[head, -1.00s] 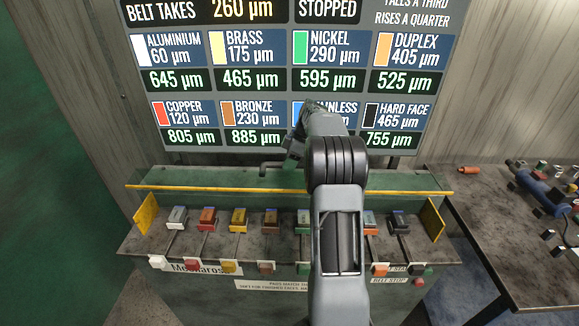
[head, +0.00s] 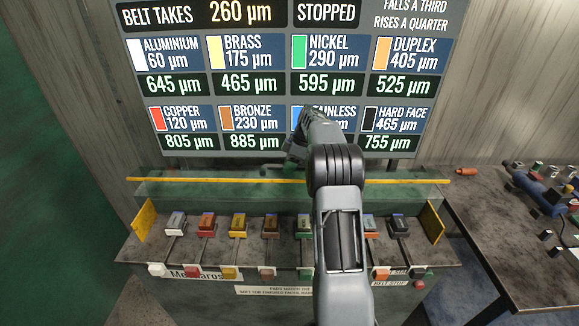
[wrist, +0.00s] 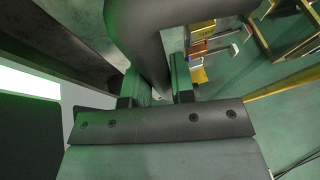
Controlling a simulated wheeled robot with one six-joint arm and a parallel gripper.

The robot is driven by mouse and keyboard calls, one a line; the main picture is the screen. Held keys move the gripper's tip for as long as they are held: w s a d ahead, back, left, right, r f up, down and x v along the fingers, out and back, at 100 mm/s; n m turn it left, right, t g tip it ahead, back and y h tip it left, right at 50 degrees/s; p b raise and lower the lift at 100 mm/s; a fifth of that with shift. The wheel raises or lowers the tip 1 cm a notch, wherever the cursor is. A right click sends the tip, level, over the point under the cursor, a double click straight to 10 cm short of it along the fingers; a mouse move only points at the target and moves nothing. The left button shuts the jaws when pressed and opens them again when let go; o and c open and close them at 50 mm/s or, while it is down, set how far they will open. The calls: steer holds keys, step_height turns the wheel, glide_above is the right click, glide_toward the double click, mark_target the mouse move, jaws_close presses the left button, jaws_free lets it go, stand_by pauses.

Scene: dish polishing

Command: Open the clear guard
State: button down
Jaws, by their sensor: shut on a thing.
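The clear guard (head: 220,192) is a see-through panel with a yellow front edge, lying across the back of the bench in the head view. Its yellow edge also shows in the wrist view (wrist: 285,84). My gripper (head: 290,165) is at the guard's back, near its middle, partly hidden by my own arm in the head view. In the wrist view, my gripper (wrist: 156,88) has its two fingers closed around a dark grey bar (wrist: 150,45), which seems to be the guard's handle; the exact contact is hard to see.
A row of coloured blocks (head: 238,226) sits in slots along the bench (head: 140,250), with coloured buttons on its front edge. Yellow side plates (head: 144,219) stand at both ends. A sign board (head: 260,75) rises behind. A side table (head: 500,235) with loose parts is at the right.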

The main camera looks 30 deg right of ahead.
steer(key=shift+f, duration=0.2)
steer(key=c, duration=1)
jaws_free()
steer(key=shift+r, duration=0.1)
steer(key=shift+o, duration=0.2)
steer(key=shift+d+r, duration=0.1)
steer(key=p+v, duration=0.2)
steer(key=v, duration=1.1)
steer(key=shift+r, duration=0.3)
steer(key=shift+d, duration=0.1)
